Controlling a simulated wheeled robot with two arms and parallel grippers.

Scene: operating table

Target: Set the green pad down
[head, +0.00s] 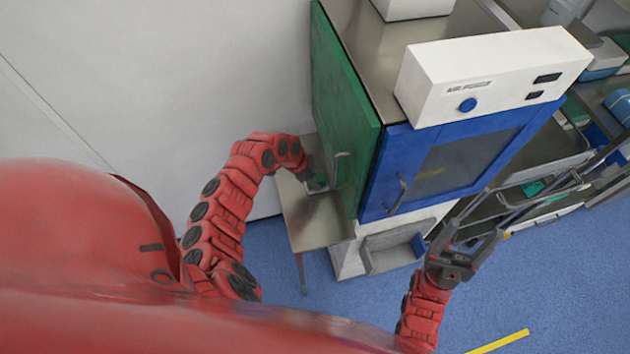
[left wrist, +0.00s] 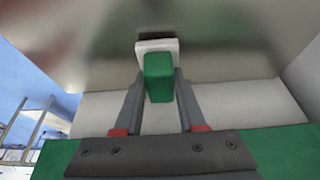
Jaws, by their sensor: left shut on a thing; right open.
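The green pad (left wrist: 158,80) is a green block with a white plate at its far end. My left gripper (left wrist: 158,75) is shut on it, one finger on each side. In the head view the left gripper (head: 316,182) is over a steel side shelf (head: 315,222), beside the green cabinet side. Only a small part of the pad (head: 319,181) shows there. The pad's white end is close to a blurred steel surface in the left wrist view; I cannot tell if they touch. My right gripper (head: 470,240) is open and empty above the blue floor.
A cabinet with a green side (head: 340,110) and a blue front door (head: 440,165) stands right beside the shelf. A white device (head: 490,75) sits on top. Metal racks (head: 540,185) stand at the right. The blue floor (head: 330,290) in front is clear.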

